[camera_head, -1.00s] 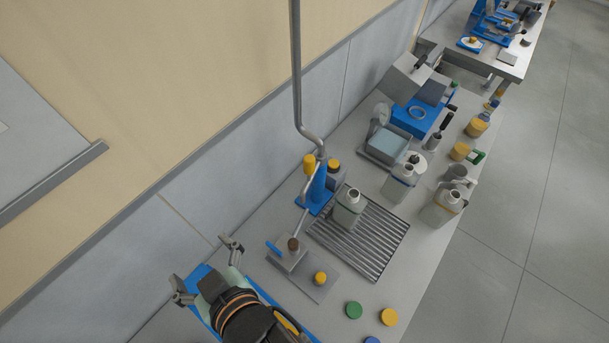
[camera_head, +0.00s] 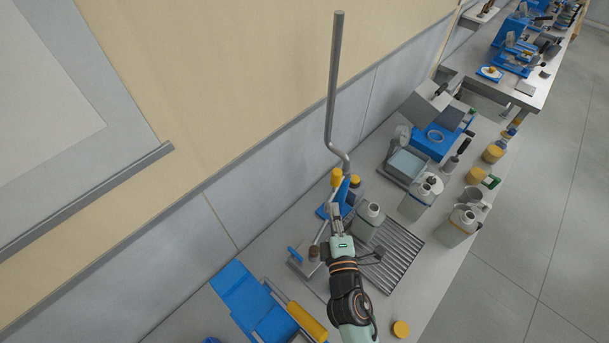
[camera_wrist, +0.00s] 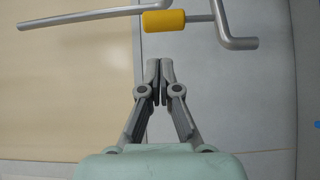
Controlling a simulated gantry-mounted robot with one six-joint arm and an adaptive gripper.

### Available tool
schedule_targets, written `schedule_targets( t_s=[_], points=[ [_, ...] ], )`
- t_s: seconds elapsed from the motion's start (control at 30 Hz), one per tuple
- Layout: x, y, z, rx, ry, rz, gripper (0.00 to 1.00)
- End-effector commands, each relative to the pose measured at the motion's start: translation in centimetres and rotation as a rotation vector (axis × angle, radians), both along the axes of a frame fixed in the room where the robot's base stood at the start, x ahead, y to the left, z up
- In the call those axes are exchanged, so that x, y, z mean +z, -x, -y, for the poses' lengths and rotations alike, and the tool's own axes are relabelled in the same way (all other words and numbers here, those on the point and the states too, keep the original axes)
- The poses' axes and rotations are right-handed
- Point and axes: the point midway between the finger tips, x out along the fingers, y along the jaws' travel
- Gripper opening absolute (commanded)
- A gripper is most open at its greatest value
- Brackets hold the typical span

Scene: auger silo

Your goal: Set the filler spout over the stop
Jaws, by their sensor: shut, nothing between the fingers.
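The filler spout is a bent grey pipe (camera_head: 334,90) rising beside a blue stand (camera_head: 343,191), with a yellow grip (camera_head: 336,177) on it. In the wrist view the yellow grip (camera_wrist: 164,21) sits on a rod beside the grey pipe's bend (camera_wrist: 240,43). My gripper (camera_head: 336,211) is at the blue stand in the head view and hides part of it. In the wrist view my gripper (camera_wrist: 160,66) has its fingertips together and empty, apart from the yellow grip in the picture. I cannot make out the stop.
A ribbed drain grate (camera_head: 405,250) lies right of my arm, with a grey jug (camera_head: 369,222) at its back. More jugs (camera_head: 461,222) stand to the right. A blue tray (camera_head: 240,288) and a grey block with a blue lever (camera_head: 295,255) are at left.

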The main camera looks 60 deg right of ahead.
Motion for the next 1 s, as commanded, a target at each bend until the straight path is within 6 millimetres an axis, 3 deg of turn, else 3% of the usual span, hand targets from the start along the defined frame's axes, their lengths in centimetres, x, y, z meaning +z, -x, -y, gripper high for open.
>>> schedule_targets(
  t_s=[0.47,1.0],
  points=[
    [-0.5,-0.1,0.3,0.015,0.023,-0.034,0.00],
    [-0.5,-5.3,7.5,0.014,0.023,-0.032,0.00]
  ],
)
